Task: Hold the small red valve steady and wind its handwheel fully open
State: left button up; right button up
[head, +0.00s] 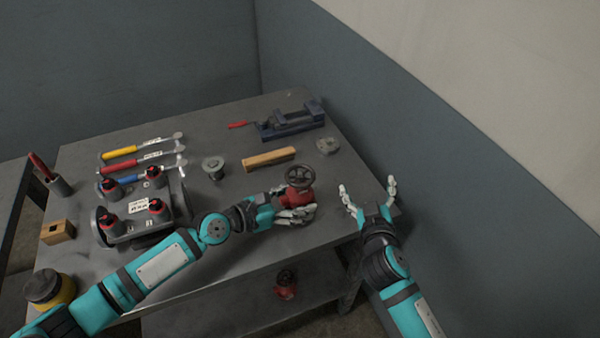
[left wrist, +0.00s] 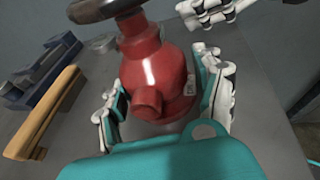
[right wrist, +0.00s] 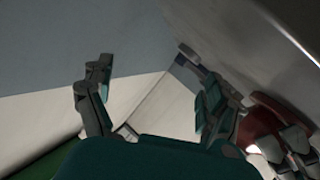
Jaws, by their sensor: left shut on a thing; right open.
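The small red valve (head: 297,197) stands upright near the right front of the table, with its dark handwheel (head: 299,176) on top. My left gripper (head: 296,214) is shut on the valve body; in the left wrist view the red body (left wrist: 155,75) sits between its fingers (left wrist: 165,105), and the handwheel (left wrist: 105,8) is cut off by the top edge. My right gripper (head: 369,197) is open and empty to the right of the valve, by the table's right edge. In the right wrist view, part of the red valve (right wrist: 262,118) shows at the right behind my fingers.
Another red valve (head: 286,284) is on the lower shelf. The wall is close at right.

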aim_at(300, 174)
jog(key=s+a+y, duration=0.1)
jog(key=s+a, duration=0.1)
jog(key=s+a+r+y, duration=0.1)
jog(key=s+a, duration=0.1)
jog(key=a, duration=0.1)
jog(key=s+a+y, duration=0.1)
jog(key=s+a, duration=0.1)
jog(key=shift+s+a+r+n+y, duration=0.15)
jog(key=shift+s+r+n+y, duration=0.15)
jog(key=shift+y, duration=0.1)
jog(key=s+a+r+m+t+y, duration=0.1)
jog(key=s+a+r+y, duration=0.2)
jog(key=s+a, duration=0.15)
jog(key=x, duration=1.2)
jog(key=shift+w+r, duration=0.15)
jog(key=c, duration=1.2)
